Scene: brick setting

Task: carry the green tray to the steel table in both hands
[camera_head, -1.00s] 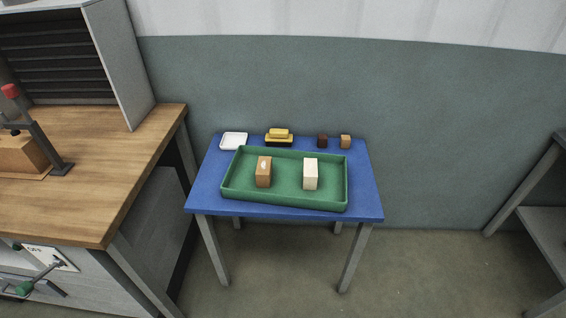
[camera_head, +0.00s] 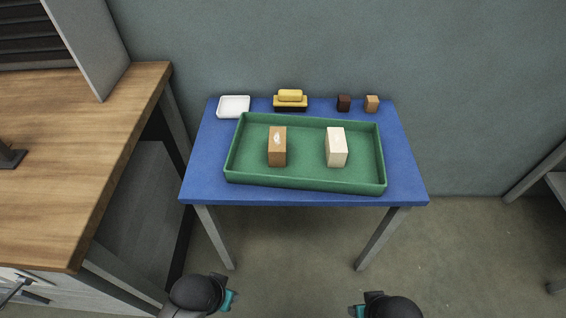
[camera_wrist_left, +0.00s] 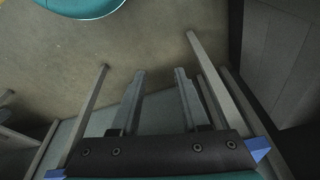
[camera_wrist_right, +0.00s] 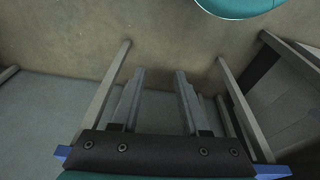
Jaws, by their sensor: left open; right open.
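The green tray (camera_head: 305,184) lies on a small blue-topped table (camera_head: 195,170), slightly turned. Inside it stand a brown block (camera_head: 277,148) with a pale mark and a cream block (camera_head: 337,148), apart from each other. My left gripper (camera_wrist_left: 159,72) and right gripper (camera_wrist_right: 160,72) are open, with nothing between their fingers. In the head view both arms show only at the bottom edge, in front of the blue table and apart from the tray. A grey metal frame (camera_head: 556,186) at the right edge is cut off; I cannot tell if it is the steel table.
Behind the tray on the blue table are a white dish (camera_head: 234,105), a yellow item on a dark base (camera_head: 290,99), a dark cube (camera_head: 343,103) and a tan cube (camera_head: 371,103). A wooden workbench (camera_head: 90,130) stands close at left. Floor to the right is clear.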

